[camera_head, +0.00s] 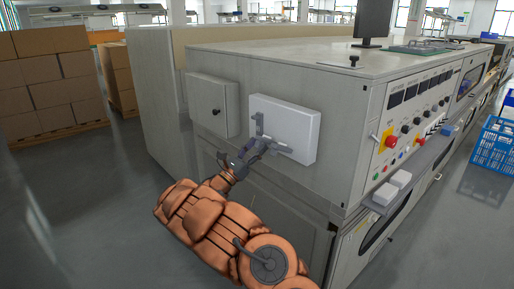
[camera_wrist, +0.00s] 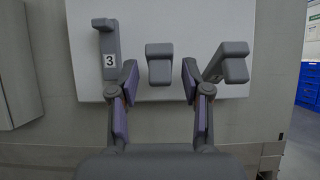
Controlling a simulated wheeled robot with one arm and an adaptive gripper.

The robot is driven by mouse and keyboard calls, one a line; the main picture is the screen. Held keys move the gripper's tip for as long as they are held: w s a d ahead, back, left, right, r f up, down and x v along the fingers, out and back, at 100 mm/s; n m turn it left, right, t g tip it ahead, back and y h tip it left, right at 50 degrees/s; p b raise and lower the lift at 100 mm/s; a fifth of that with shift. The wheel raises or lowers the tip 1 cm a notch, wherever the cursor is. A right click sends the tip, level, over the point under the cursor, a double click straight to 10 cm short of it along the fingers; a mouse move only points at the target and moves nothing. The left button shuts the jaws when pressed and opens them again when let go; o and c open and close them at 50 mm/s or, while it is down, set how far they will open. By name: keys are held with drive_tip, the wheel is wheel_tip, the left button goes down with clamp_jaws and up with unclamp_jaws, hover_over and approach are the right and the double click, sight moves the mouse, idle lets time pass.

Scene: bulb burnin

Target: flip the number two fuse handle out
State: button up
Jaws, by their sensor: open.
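A white fuse panel (camera_head: 300,120) is on the side of the grey machine; it also fills the upper wrist view (camera_wrist: 180,20). Three grey handles sit on it there. The left handle (camera_wrist: 106,42) bears a label "3" and looks longest. The middle handle (camera_wrist: 159,65) looks short and blocky, with no number visible. In the head view, my gripper (camera_head: 256,147) is at the panel's lower left, partly covering the handles.
A control face (camera_head: 410,120) with a red button is around the corner to the right. Stacked cartons (camera_head: 50,80) stand far left. The floor at left is clear.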

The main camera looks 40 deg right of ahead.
drive_tip(key=v, duration=1.1)
drive_tip(key=shift+f, duration=0.2)
drive_tip(key=shift+s+a+r, duration=0.1)
drive_tip(key=shift+a, duration=0.05)
